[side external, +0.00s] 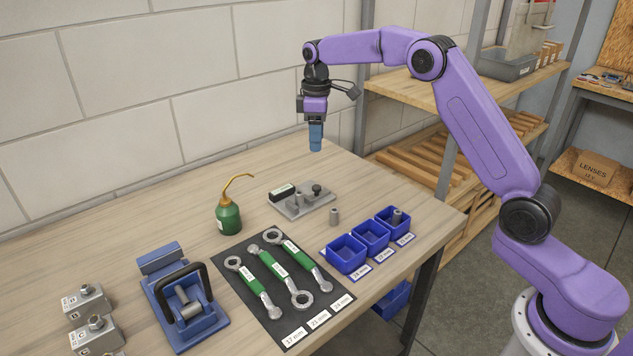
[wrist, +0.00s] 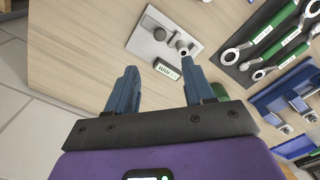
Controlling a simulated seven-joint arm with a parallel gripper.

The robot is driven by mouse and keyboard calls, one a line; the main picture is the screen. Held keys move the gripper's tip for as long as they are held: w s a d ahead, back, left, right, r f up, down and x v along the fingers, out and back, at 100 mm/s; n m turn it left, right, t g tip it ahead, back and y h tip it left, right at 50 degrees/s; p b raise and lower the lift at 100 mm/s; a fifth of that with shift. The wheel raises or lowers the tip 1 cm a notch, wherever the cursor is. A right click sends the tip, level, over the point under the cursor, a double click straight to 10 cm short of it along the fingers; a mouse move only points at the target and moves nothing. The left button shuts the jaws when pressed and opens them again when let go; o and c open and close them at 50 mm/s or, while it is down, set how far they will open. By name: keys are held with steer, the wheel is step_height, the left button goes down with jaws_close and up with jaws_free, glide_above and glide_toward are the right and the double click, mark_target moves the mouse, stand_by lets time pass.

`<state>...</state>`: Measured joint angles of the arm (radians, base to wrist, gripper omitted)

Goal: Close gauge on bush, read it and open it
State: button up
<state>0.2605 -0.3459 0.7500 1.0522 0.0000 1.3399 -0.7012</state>
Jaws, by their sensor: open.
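The gauge (side external: 303,203) is a flat grey plate on the bench carrying a black readout box, a light post and a dark knob. It also shows ahead of my fingers in the wrist view (wrist: 150,50), where its readout (wrist: 167,69) is too small to read. Another grey bush (side external: 397,216) stands in the right blue bin. My gripper (side external: 316,149) is open and empty, pointing down above the bench's back edge, behind and clear of the gauge. Its blue fingers (wrist: 158,70) stand apart.
Three labelled blue bins (side external: 370,237) stand at the bench's right edge. A green oil can (side external: 228,216) with a tall spout is left of the gauge. Green-handled wrenches lie on a dark mat (side external: 258,312). A blue fixture (side external: 207,322) and metal blocks (side external: 97,332) are farther left.

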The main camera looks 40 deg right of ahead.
mark_target(316, 187)
step_height(316, 187, down, 14)
steer(key=shift+r, duration=0.15)
stand_by(0.4)
steer(key=c, duration=0.9)
